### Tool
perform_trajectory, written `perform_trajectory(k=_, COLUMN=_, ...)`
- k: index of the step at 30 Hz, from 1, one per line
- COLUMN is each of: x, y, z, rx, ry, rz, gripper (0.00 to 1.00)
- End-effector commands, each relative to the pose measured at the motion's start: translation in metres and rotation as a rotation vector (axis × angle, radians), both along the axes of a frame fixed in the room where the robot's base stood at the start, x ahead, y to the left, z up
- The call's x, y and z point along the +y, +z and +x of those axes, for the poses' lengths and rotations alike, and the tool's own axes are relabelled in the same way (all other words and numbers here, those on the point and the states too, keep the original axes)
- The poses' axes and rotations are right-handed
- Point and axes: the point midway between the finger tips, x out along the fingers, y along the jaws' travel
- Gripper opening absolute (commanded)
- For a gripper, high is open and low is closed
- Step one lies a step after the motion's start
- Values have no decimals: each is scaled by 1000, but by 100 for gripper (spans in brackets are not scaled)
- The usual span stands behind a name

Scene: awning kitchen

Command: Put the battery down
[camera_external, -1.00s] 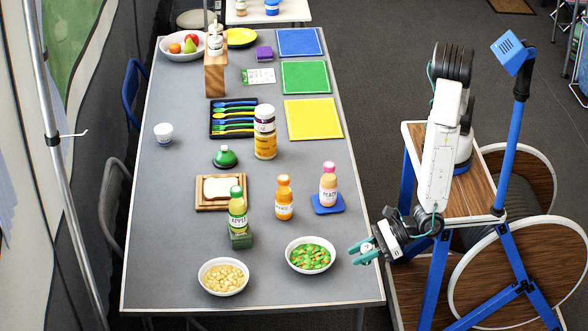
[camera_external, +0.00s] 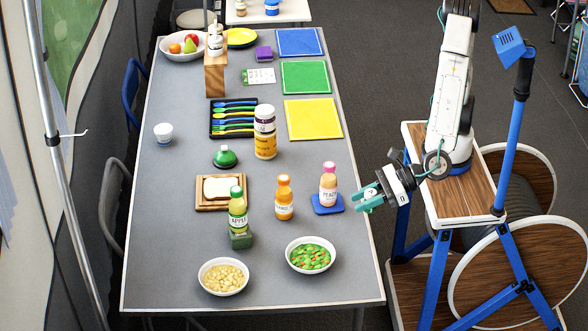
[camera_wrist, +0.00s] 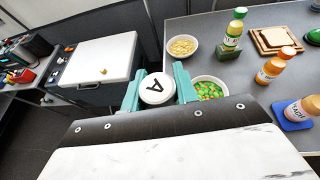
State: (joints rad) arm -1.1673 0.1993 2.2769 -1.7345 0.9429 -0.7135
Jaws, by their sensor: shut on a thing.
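My gripper (camera_external: 366,198) is at the right edge of the long grey table, roughly level with the peach bottle. The rest of the battery is hidden behind that end. In the external view the battery is too small to make out between the teal fingers.
The grey table (camera_external: 345,274) has free room along its right edge. Near my gripper stand a peach bottle (camera_external: 328,184) on a blue coaster (camera_external: 329,209), an orange bottle (camera_external: 284,198) and a bowl of peas and carrots (camera_external: 310,254). A white-topped cabinet (camera_wrist: 97,57) shows in the wrist view.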

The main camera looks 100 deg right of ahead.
Motion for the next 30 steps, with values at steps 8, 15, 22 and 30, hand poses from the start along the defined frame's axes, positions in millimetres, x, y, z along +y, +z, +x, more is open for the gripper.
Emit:
perform_trajectory(k=8, x=-52, y=-19, z=30, rx=4, ry=-266, rz=-8, gripper=4)
perform_trajectory(k=15, x=-131, y=-43, z=57, rx=5, ry=-707, rz=-9, gripper=4)
perform_trajectory(k=22, x=-235, y=-79, z=56, rx=6, ry=-1458, rz=-8, gripper=4)
perform_trajectory(k=30, x=-295, y=-104, z=29, rx=7, ry=-2321, rz=-4, gripper=4)
